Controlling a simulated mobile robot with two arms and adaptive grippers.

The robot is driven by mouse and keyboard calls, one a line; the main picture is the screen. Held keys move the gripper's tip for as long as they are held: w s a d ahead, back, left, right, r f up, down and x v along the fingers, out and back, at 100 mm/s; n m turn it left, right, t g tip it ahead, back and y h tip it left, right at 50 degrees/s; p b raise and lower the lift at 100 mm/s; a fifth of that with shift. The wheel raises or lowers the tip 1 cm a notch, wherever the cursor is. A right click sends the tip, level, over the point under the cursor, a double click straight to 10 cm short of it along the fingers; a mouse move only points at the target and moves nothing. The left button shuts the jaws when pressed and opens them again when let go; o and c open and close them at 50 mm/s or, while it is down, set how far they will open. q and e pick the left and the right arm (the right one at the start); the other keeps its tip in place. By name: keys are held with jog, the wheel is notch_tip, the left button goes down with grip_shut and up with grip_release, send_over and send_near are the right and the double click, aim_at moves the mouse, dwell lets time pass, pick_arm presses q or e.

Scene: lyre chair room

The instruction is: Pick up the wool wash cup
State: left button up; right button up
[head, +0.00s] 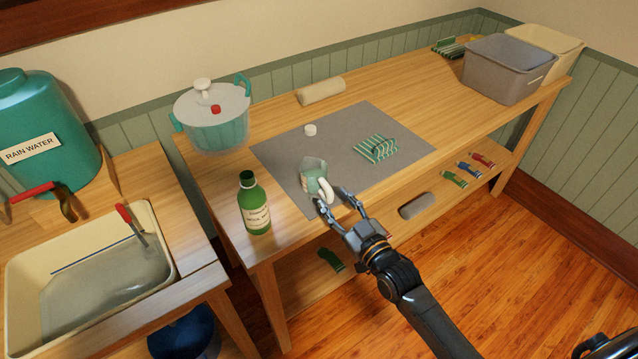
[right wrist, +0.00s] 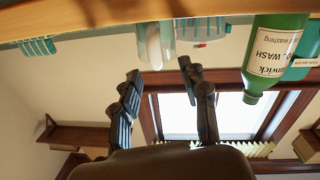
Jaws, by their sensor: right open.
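The wool wash cup (head: 311,172), small and pale green with a white curved handle, stands on the grey mat (head: 345,125) near its front edge. In the right wrist view, which is upside down, the cup (right wrist: 152,42) hangs from the table edge at top. My right gripper (head: 334,199) is open and empty, its fingertips close to the handle on the near side. In the right wrist view the cup lies just beyond and between the fingers (right wrist: 160,70); I cannot tell whether they touch it. My left gripper is not in view.
A green wash bottle (head: 254,205) stands left of the cup. A lidded teal pot (head: 213,125), a beige roll (head: 321,90) and a grey bin (head: 502,70) stand farther back.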

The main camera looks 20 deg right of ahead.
aim_at(332, 194)
jog(key=x, duration=0.4)
jog(key=shift+w, duration=0.4)
jog(key=shift+d, duration=0.1)
grip_shut()
